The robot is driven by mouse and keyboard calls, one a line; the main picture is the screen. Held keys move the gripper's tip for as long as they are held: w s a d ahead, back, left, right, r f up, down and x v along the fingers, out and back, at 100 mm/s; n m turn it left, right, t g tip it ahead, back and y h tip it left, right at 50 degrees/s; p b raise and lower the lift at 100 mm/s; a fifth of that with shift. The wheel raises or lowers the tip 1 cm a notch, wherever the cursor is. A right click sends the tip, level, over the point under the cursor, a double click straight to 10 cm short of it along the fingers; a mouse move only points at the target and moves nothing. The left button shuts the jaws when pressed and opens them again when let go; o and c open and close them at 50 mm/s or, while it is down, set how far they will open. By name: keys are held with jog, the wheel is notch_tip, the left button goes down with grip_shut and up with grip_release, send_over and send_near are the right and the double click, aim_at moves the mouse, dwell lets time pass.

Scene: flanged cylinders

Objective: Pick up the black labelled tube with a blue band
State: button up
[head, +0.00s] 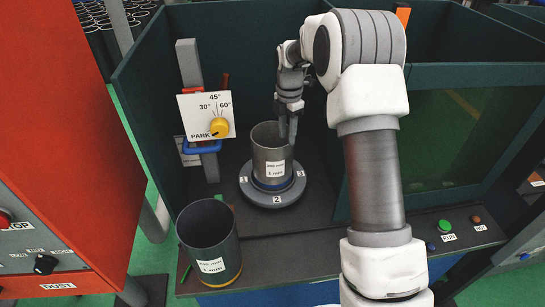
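The dark grey-black tube with a white label and a blue band near its base (271,155) stands upright on a round grey turntable (290,193) marked 1, 2 and 3. My gripper (288,135) points down at the tube's back right rim. Its two fingers look apart, with a small gap between them. I cannot tell whether either finger touches the tube wall or reaches inside it. A second dark labelled tube (207,240), with a yellow band at its base, stands at the front left, apart from the turntable.
A grey post (189,66) carries an angle dial card (206,115) with a yellow knob, left of the turntable. Dark green walls enclose the station, with a window panel (460,130) at right. Green and red buttons (445,226) sit on the front ledge. A red cabinet (50,110) stands at left.

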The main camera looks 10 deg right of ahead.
aim_at(273, 157)
notch_tip(273, 157, down, 10)
jog(key=shift+w+p, duration=0.15)
jog(key=shift+p, duration=0.25)
jog(key=shift+a+f, duration=0.1)
grip_shut()
dwell(1.2)
jog(key=shift+w, duration=0.1)
